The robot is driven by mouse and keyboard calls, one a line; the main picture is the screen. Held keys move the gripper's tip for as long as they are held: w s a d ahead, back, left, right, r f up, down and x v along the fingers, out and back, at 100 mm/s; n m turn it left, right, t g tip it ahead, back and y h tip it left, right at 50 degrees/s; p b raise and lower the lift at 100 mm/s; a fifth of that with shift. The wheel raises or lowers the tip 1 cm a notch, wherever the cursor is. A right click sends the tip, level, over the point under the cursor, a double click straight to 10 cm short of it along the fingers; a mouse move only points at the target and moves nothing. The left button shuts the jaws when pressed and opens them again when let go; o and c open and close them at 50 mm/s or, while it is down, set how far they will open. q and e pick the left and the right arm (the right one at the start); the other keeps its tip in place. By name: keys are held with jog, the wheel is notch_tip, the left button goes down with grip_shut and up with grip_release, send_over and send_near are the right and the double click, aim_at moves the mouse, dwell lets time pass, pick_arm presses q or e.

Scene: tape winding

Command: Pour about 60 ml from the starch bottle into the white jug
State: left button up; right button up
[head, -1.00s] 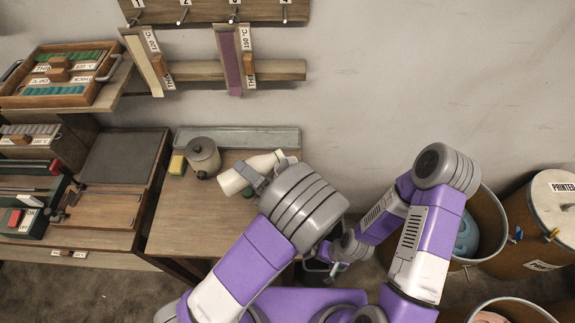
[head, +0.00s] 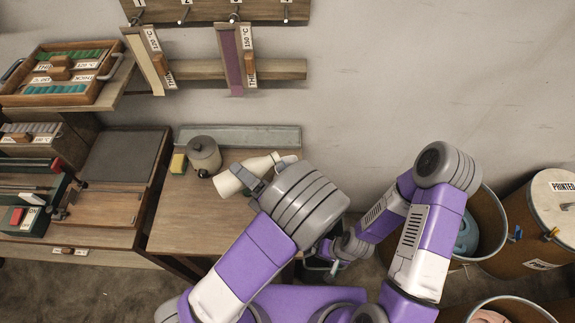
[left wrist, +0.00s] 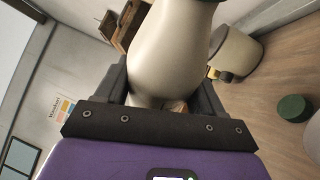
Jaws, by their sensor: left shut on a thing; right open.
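My left gripper (head: 262,184) is shut on a cream-white bottle (head: 232,181), held strongly tilted over the small wooden table. The bottle also fills the upper middle of the left wrist view (left wrist: 172,50), between the fingers (left wrist: 160,85). A pale shape at its upper right end in the head view is partly behind my wrist; I cannot tell if it is the bottle's neck or the jug. No white jug shows clearly; a pale edge (left wrist: 313,140) is cut off in the left wrist view. My right gripper (head: 333,262) is open, low beside the table.
A shallow grey tray (head: 240,137) lies along the wall. A green round object (left wrist: 293,108) shows in the left wrist view. Bins (head: 545,215) stand at right.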

pick_arm(q)
jog(key=shift+m+t+p, duration=0.3)
jog(key=shift+m+p, duration=0.1)
jog(key=shift+p, duration=0.1)
dwell(1.5)
jog(key=f+n+b, duration=0.1)
jog(key=b, duration=0.1)
jog(key=f+n+g+b, duration=0.1)
jog(key=b, duration=0.2)
jog(key=shift+s+a+n, duration=0.2)
jog(key=shift+a+n, duration=0.1)
jog(key=shift+r, duration=0.15)
jog(key=shift+h+b, duration=0.3)
jog(key=shift+b, duration=0.2)
jog(key=shift+n, duration=0.4)
jog(key=shift+n+g+p, duration=0.4)
jog(key=shift+p, duration=0.1)
jog(key=shift+w+d, duration=0.1)
jog(key=shift+d, duration=0.05)
jog(key=shift+n, duration=0.4)
